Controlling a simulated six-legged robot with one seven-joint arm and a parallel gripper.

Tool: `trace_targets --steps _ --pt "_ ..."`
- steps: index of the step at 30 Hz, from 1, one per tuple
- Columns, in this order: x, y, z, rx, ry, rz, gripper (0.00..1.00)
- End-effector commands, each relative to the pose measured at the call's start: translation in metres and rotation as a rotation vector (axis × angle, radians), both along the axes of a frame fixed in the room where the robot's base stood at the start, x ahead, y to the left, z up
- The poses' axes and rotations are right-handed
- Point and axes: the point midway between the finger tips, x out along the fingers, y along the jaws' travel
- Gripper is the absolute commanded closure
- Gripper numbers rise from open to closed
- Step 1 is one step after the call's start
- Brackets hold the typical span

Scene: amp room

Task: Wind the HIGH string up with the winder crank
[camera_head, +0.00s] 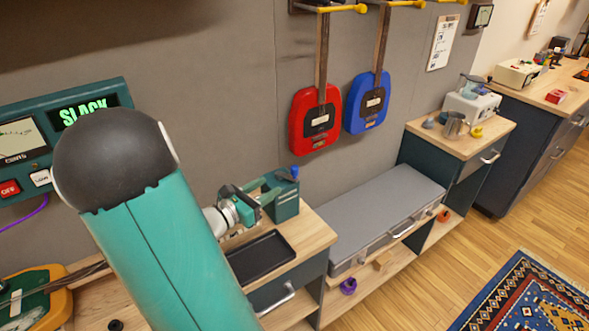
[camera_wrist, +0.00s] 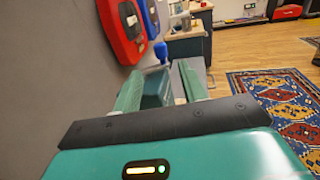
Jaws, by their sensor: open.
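A teal box (camera_head: 286,207) stands on the wooden bench, with a blue knob (camera_head: 295,172) at its top; I cannot tell whether this is the winder crank. Both the teal box (camera_wrist: 154,92) and the blue knob (camera_wrist: 161,52) show in the wrist view, beyond and between my fingers. My gripper (camera_head: 266,190) is open and empty, close to the box's left side in the head view; contact is unclear. It also shows in the wrist view (camera_wrist: 160,76). A display (camera_head: 83,113) reads SLACK in green.
A black tray (camera_head: 261,257) lies on the bench in front of the box. A red guitar (camera_head: 303,128) and a blue guitar (camera_head: 354,112) hang on the wall behind. A grey case (camera_head: 385,212) lies to the right. The floor beyond is clear apart from a patterned rug (camera_head: 525,300).

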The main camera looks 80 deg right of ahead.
Motion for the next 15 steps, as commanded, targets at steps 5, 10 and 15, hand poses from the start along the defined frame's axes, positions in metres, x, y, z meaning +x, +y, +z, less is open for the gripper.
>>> trace_targets --steps 5,10,15 --pt "-0.018 -0.03 0.0 0.0 0.0 -0.005 0.58" --pt "-0.035 -0.06 0.0 0.0 0.001 -0.005 0.58" --pt "-0.048 -0.086 0.0 0.0 -0.001 -0.003 0.58"
